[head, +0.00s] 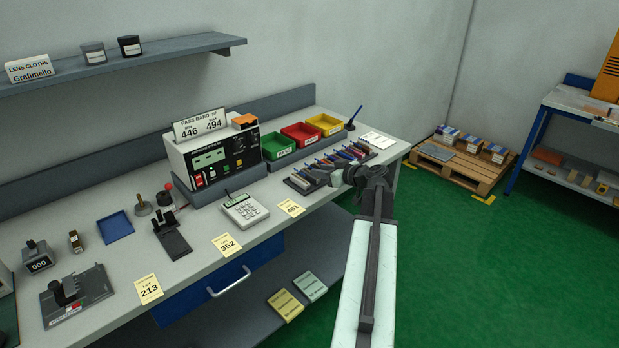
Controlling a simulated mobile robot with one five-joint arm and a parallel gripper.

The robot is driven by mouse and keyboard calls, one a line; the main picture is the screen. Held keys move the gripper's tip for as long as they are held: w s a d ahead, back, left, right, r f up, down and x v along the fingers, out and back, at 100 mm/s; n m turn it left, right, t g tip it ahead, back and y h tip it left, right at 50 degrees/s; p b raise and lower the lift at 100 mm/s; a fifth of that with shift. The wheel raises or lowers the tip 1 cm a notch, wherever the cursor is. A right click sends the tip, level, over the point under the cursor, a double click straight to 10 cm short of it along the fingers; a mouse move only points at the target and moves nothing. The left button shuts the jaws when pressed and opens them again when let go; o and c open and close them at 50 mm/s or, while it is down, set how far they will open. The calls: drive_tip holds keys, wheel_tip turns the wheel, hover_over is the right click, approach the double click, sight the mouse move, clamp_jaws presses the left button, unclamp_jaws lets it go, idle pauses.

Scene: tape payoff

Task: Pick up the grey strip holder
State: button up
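A dark rack (299,187) on the workbench, right of the test instrument, holds a row of several slim strip holders in mixed colours. Pale or greyish ones lie toward its left end (304,177), and blue and red ones farther right. They are too small for me to single out the grey strip holder with certainty. My gripper (338,177) is at the front edge of the rack, and my arm reaches up to it from the lower right. It hides part of the rack's front. Its fingers are too small and dark to show whether they are open or hold anything.
Green (279,146), red (301,135) and yellow (325,124) bins stand behind the rack. A white card (377,140) and a blue pen in a stand (354,117) are to the right. Green floor is open right of the bench.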

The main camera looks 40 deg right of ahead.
sight(304, 168)
drive_tip(key=shift+d+b+x, duration=0.15)
drive_tip(key=shift+b+x, duration=0.2)
drive_tip(key=shift+x, duration=0.45)
drive_tip(key=shift+d+b+x, duration=0.1)
drive_tip(key=shift+b+x, duration=0.25)
drive_tip(key=shift+x, duration=0.5)
drive_tip(key=x, duration=0.2)
drive_tip(key=b+x, duration=0.1)
drive_tip(key=x, duration=0.1)
drive_tip(key=shift+s+f, duration=0.15)
drive_tip(key=shift+f, duration=0.1)
drive_tip(key=shift+r, duration=0.1)
clamp_jaws()
